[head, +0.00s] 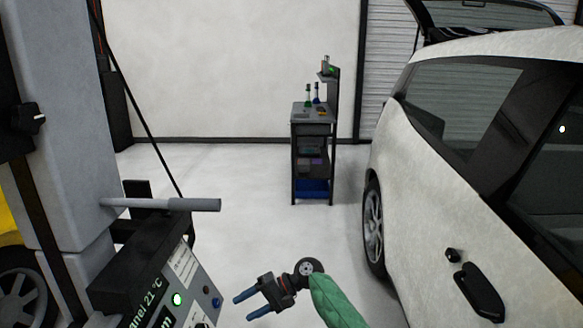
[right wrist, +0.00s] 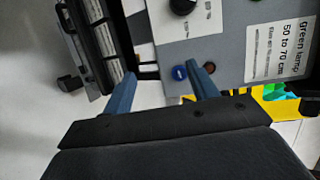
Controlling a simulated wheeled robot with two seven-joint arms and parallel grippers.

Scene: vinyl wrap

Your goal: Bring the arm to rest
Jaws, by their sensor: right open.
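My right gripper (head: 249,306) shows at the bottom middle of the head view, its two blue fingers apart and nothing between them. Its arm has a green sleeve and comes in from the bottom right. In the right wrist view the open fingers (right wrist: 161,82) point up the picture, in front of a grey control panel (right wrist: 225,45). In the head view the gripper is to the right of that panel (head: 180,293), with a gap of floor between them. My left gripper is not in view.
A grey column (head: 60,130) with a horizontal bar (head: 165,204) stands at left. A white car (head: 470,160) fills the right side. A tool cart (head: 312,150) with bottles stands at the back. The pale floor (head: 240,200) between column and car is clear.

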